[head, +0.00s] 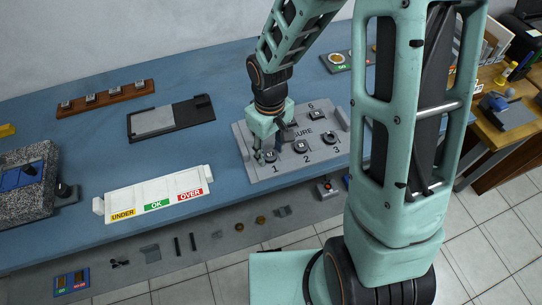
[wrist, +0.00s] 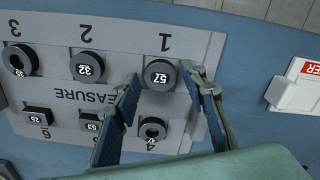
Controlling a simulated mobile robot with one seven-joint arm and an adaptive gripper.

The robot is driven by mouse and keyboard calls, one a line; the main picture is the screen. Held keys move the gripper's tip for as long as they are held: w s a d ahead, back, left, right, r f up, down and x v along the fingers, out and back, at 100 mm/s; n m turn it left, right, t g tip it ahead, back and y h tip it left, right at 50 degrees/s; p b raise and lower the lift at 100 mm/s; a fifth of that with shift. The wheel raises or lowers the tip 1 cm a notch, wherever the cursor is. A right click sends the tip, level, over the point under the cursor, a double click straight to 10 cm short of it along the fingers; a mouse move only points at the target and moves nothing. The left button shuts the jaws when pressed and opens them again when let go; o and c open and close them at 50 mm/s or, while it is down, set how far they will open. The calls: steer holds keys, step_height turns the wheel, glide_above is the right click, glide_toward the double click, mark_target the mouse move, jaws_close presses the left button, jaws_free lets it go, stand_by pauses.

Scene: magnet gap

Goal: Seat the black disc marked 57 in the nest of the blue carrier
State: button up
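The black disc marked 57 (wrist: 158,77) sits at place 1 of the grey MEASURE board (wrist: 70,60). In the wrist view my gripper (wrist: 161,72) is open, one finger on each side of this disc. Clear contact cannot be made out. In the head view my gripper (head: 264,152) points down over place 1 and partly hides the disc (head: 271,156). A blue plate (head: 22,177) lies on a speckled stone block at the far left. I cannot tell whether it is the blue carrier, and no nest is clear.
Discs 32 (wrist: 87,66) and 35 (wrist: 20,60) sit beside 57, with smaller black parts in the other row. A white tray (head: 152,194) labelled UNDER, OK, OVER stands left of the board. A dark plate (head: 170,118) lies behind. Blue table between them is clear.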

mark_target(270, 155)
steer(key=shift+c, duration=0.6)
steer(key=c, duration=0.8)
steer(key=shift+r+p, duration=2.05)
steer(key=shift+r, duration=0.55)
steer(key=shift+s+f, duration=0.1)
